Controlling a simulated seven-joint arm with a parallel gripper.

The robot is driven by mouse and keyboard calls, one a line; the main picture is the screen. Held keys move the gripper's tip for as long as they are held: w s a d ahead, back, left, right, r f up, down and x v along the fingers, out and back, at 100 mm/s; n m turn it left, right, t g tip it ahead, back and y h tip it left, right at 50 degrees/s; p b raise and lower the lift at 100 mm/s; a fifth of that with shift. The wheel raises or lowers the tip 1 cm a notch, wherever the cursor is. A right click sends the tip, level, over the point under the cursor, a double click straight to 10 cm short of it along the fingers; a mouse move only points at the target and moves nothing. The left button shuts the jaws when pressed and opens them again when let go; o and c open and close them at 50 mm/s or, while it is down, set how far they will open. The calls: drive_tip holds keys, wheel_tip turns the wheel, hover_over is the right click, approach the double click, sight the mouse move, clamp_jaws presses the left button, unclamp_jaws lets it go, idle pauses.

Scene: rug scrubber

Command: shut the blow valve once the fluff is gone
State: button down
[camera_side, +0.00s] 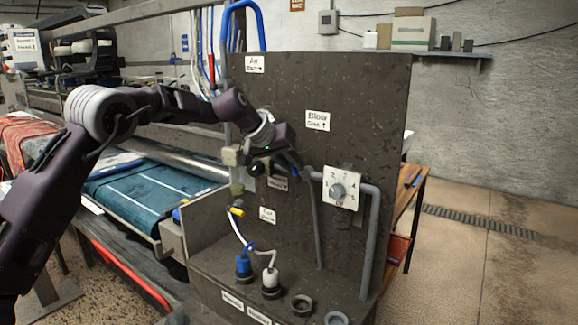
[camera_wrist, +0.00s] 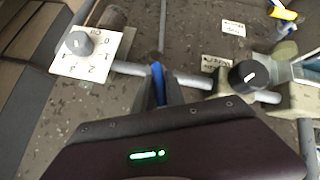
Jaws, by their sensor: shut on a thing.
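My gripper (camera_side: 291,168) is at the upright dark panel (camera_side: 350,110), just left of the white numbered dial. In the wrist view its fingers (camera_wrist: 158,84) are closed around a narrow blue piece (camera_wrist: 157,80), which looks like the handle of a valve on the grey pipe (camera_wrist: 190,80). The blue piece also shows at the fingertips in the side view (camera_side: 294,173). The fingers hide most of it, so I cannot tell whether the valve is open or closed. I can make out no fluff in either view.
The dial (camera_side: 338,190) is close on the right, with a bent grey pipe (camera_side: 376,240) around it. A black knob (camera_wrist: 249,76) sits beside my fingers in the wrist view. Blue and white plugs with cables (camera_side: 243,266) stand on the ledge below.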

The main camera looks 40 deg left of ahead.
drive_tip(key=shift+d+r+m+y, duration=0.1)
drive_tip(key=shift+d+m+y, duration=0.35)
drive_tip(key=shift+y, duration=0.4)
drive_tip(key=shift+d+m+y, duration=0.35)
drive_tip(key=shift+m+y, duration=0.1)
drive_tip(key=shift+y, duration=0.4)
drive_tip(key=c, duration=1.4)
unclamp_jaws()
drive_tip(key=v, duration=0.7)
drive_tip(key=shift+s, duration=0.1)
drive_tip(key=v, duration=0.9)
